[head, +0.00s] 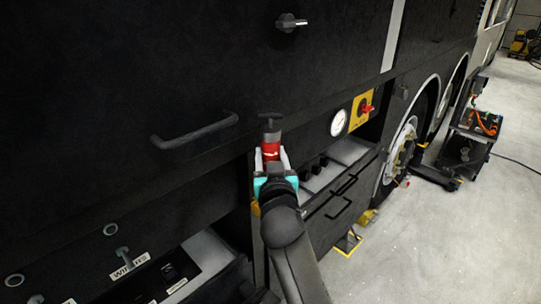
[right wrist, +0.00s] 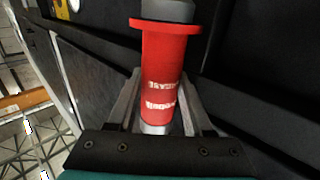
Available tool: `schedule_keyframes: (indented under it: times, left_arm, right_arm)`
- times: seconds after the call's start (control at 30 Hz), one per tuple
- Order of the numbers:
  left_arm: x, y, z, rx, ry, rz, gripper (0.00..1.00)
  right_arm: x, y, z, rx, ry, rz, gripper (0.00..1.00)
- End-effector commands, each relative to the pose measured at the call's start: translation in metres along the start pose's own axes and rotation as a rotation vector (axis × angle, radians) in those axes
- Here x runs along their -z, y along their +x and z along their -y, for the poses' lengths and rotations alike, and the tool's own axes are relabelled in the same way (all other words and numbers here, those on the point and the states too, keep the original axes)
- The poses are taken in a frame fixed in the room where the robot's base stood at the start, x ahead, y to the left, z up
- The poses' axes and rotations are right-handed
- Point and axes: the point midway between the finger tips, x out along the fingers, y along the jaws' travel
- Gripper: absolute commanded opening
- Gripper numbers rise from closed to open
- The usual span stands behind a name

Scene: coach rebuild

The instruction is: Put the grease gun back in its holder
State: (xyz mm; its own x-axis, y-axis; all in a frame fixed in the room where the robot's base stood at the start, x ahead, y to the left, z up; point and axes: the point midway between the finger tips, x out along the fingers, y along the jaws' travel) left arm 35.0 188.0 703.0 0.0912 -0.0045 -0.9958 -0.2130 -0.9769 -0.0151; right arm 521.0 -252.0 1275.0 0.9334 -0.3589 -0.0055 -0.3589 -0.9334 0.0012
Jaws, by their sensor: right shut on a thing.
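The grease gun (head: 270,150) is a red cylinder with a dark top and a dark T-shaped end in the head view. My right gripper (head: 271,162) is shut on it, with one pale finger on each side, in front of the dark coach side. In the right wrist view the red grease gun (right wrist: 163,75) has white lettering and a wide red collar, and stands between the fingers of my right gripper (right wrist: 160,95). I cannot make out the holder in either view. My left gripper is not in view.
A dark bar handle (head: 195,132) is left of the gripper. A round gauge (head: 338,123) and a red switch on a yellow plate (head: 361,110) are to the right. An open bay with a drawer (head: 345,200) lies below them.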

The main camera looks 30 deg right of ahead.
Motion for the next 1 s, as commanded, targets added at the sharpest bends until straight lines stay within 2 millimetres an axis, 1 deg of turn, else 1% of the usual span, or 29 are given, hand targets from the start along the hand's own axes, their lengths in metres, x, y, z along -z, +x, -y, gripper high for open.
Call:
schedule_keyframes:
  times: [0.03, 0.57, 1.0]
  left_arm:
    - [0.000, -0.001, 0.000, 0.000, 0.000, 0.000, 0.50]
    - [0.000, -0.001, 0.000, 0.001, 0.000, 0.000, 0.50]
    - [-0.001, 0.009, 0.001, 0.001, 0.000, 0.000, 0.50]
  right_arm:
    - [0.003, 0.000, 0.000, 0.001, 0.002, -0.006, 0.00]
    - [0.002, 0.000, 0.000, 0.001, 0.001, -0.006, 0.00]
    - [-0.010, 0.000, 0.000, 0.000, 0.001, -0.005, 0.00]
